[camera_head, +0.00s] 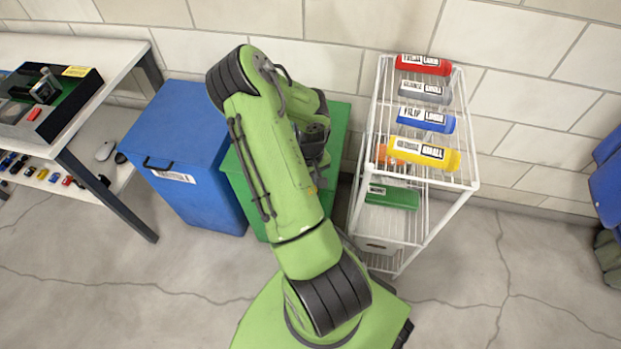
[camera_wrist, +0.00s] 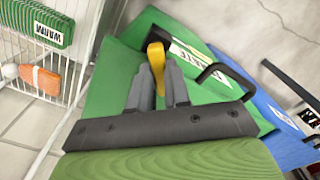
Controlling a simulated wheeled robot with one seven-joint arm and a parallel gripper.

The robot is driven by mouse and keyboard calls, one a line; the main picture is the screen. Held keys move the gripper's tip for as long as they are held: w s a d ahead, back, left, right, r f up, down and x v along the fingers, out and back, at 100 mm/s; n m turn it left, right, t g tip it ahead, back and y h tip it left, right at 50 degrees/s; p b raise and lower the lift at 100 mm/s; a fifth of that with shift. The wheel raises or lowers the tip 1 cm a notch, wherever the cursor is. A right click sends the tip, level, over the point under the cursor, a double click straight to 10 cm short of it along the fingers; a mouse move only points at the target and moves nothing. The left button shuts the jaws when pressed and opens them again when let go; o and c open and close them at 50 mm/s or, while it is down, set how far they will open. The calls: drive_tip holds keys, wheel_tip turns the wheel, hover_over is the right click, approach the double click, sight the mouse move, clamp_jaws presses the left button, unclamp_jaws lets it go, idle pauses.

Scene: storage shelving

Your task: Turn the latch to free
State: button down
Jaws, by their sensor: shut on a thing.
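A yellow latch (camera_wrist: 156,54) shows in the wrist view, on the green box (camera_wrist: 112,72) with a white label. My gripper (camera_wrist: 158,72) is shut on the latch, its grey fingers on either side of the yellow piece. The latch's lower part is hidden between the fingers. A black part (camera_wrist: 148,36) lies just beyond the latch, and a black handle (camera_wrist: 228,72) is to its right. In the head view the green box (camera_head: 339,125) is largely covered by my arm; the latch and my gripper cannot be seen there.
A blue box (camera_head: 190,150) stands left of the green one, close beside it. A white wire rack (camera_head: 472,185) with several coloured packs stands to the right. A table (camera_head: 140,50) is at the far left. The cracked floor (camera_head: 110,290) in front is clear.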

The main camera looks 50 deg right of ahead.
drive_tip(key=n, duration=0.3)
drive_tip(key=a+n, duration=0.1)
drive_tip(key=n, duration=0.5)
drive_tip(key=shift+a+p, duration=0.25)
drive_tip(key=shift+p, duration=0.1)
drive_tip(key=shift+n, duration=0.4)
drive_tip(key=c, duration=1.1)
unclamp_jaws()
wheel_tip(320, 180, up, 16)
drive_tip(key=p, duration=0.5)
drive_tip(key=shift+f, duration=0.1)
